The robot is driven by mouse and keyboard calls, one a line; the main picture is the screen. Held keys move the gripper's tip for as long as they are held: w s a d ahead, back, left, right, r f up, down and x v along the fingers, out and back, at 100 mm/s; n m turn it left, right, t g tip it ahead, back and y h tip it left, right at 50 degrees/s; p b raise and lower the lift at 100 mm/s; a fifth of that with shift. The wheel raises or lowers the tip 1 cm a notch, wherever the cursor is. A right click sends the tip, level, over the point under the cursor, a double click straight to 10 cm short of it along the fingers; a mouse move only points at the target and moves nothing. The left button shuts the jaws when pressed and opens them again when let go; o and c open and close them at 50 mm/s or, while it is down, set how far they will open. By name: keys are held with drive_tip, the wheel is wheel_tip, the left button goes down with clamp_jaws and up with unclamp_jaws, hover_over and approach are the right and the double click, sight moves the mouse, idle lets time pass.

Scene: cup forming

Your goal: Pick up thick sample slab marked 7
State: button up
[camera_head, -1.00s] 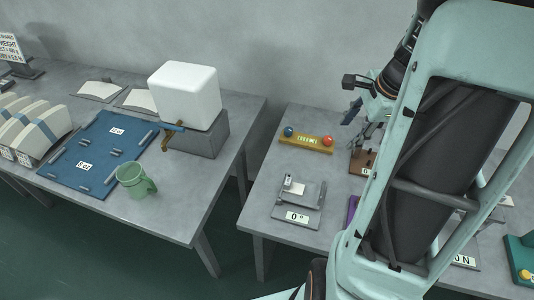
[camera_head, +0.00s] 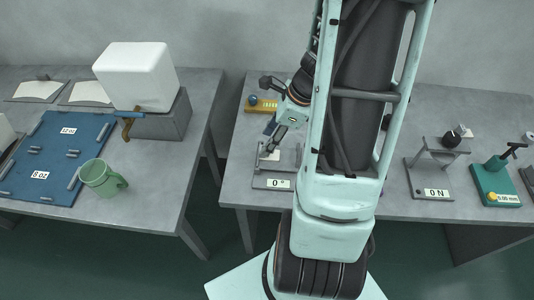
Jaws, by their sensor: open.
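I cannot make out a slab marked 7; no such marking is legible, and my arm hides part of the right table. My gripper (camera_head: 268,151) is open, pointing down and left over the grey device labelled 0° (camera_head: 272,183). Its fingertips are close to the upper part of that device. I cannot tell whether they touch it or whether anything lies between them.
On the right table (camera_head: 236,187) stand a yellow block with coloured balls (camera_head: 262,106), a stand labelled 0 N (camera_head: 432,178) and a teal gauge (camera_head: 497,182). The left table holds a green mug (camera_head: 100,178), blue mat (camera_head: 60,135) and white block (camera_head: 135,75).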

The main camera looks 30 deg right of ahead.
drive_tip(key=x, duration=0.3)
drive_tip(key=shift+d+f, duration=0.25)
drive_tip(key=shift+f, duration=0.15)
drive_tip(key=shift+w+a+f, duration=0.1)
drive_tip(key=shift+a+f, duration=0.15)
drive_tip(key=shift+f, duration=0.3)
drive_tip(key=c, duration=1.1)
drive_tip(key=shift+r, duration=0.15)
